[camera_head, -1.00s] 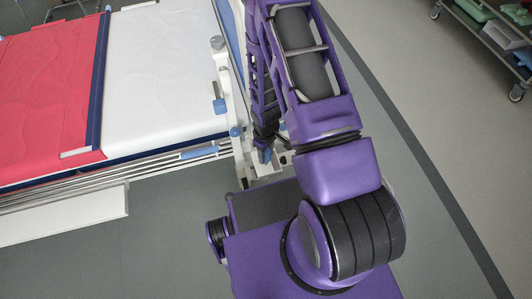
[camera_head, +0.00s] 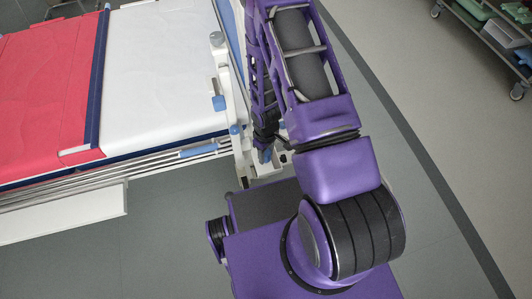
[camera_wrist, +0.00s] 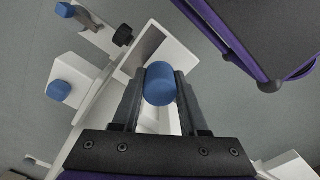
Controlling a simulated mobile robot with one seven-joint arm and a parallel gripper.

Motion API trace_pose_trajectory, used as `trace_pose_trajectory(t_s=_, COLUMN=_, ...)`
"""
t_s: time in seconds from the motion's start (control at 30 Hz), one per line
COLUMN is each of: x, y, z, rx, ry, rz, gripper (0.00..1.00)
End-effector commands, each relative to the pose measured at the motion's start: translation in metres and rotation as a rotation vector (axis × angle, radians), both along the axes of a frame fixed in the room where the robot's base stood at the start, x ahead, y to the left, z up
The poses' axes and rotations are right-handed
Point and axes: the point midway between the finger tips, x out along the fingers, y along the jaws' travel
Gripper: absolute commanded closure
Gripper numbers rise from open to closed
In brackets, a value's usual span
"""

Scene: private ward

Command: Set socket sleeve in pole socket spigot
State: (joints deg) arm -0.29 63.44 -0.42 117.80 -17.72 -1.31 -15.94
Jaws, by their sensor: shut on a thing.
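In the wrist view my gripper (camera_wrist: 160,80) is shut on a short blue cylinder, which I take to be the socket sleeve (camera_wrist: 160,84). Its rounded end faces the camera between the two dark fingers. Below it is a white bed-frame part (camera_wrist: 150,42) at the corner of the bed. I cannot make out the pole socket spigot; the sleeve and fingers cover the spot beneath them. Whether the sleeve touches anything below cannot be told. In the head view my gripper is at the bed's corner, mostly hidden by my arm, and a small blue patch (camera_head: 265,156) shows there.
The bed (camera_head: 160,70) with white and red covers is left of my arm. Blue-capped fittings (camera_wrist: 58,90) stand on the white frame beside my gripper, with a black knob (camera_wrist: 122,35) nearby. A trolley (camera_head: 490,40) is at the far upper right. The floor right of my arm is clear.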

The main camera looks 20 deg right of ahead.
Motion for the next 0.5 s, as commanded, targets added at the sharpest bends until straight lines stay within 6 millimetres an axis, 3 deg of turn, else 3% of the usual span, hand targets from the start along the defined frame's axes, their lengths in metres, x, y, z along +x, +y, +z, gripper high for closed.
trace_pose_trajectory(t_s=0.37, x=0.0, y=0.0, z=-0.013, rx=0.001, ry=-0.001, rz=0.0, gripper=1.0)
trace_pose_trajectory(t_s=0.4, x=0.0, y=0.0, z=-0.013, rx=0.001, ry=-0.001, rz=0.0, gripper=0.55)
trace_pose_trajectory(t_s=0.5, x=0.0, y=0.0, z=-0.013, rx=0.001, ry=-0.001, rz=0.0, gripper=0.37)
